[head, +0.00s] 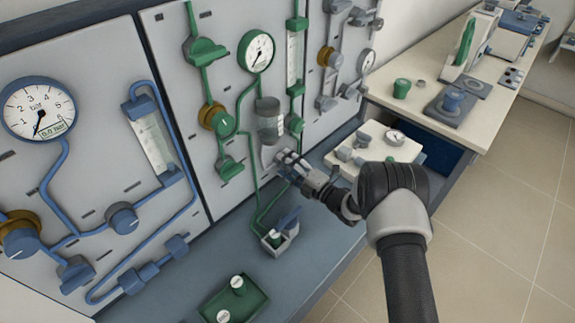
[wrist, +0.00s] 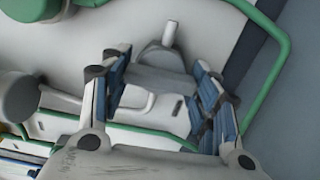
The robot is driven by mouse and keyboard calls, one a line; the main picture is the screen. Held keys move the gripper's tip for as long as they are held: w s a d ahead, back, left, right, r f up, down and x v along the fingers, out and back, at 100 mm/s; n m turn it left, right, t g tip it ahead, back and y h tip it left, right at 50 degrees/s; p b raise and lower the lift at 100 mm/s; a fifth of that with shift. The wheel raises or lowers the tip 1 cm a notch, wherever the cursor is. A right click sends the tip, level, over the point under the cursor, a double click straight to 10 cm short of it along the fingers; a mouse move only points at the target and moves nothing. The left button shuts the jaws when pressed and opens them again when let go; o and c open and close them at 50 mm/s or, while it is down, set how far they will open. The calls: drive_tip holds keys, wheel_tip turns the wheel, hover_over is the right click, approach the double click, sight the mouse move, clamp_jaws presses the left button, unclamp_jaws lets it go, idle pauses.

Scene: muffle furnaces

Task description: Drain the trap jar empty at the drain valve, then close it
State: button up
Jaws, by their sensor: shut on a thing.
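The trap jar (head: 270,122) is a clear cylinder with a grey cap on the panel with green pipes. Its lower part looks darker, like liquid, but the level is hard to read. My gripper (head: 279,158) is just below the jar, close to the panel. In the wrist view my gripper (wrist: 160,60) has its fingers on both sides of a grey valve part with a short pale stem (wrist: 169,34), which I take as the drain valve. The valve is mostly hidden by the fingers in the head view, and its setting cannot be told.
A small grey holder (head: 281,243) with a blue-handled piece stands on the bench below. A blue-piped panel with a bar gauge (head: 39,109) is at left. A white box (head: 374,150) stands right of my gripper.

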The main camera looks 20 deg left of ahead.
drive_tip(key=o, duration=1.1)
drive_tip(key=shift+d, duration=0.1)
drive_tip(key=v, duration=1.1)
drive_tip(key=shift+s+d, duration=0.2)
drive_tip(key=shift+d, duration=0.1)
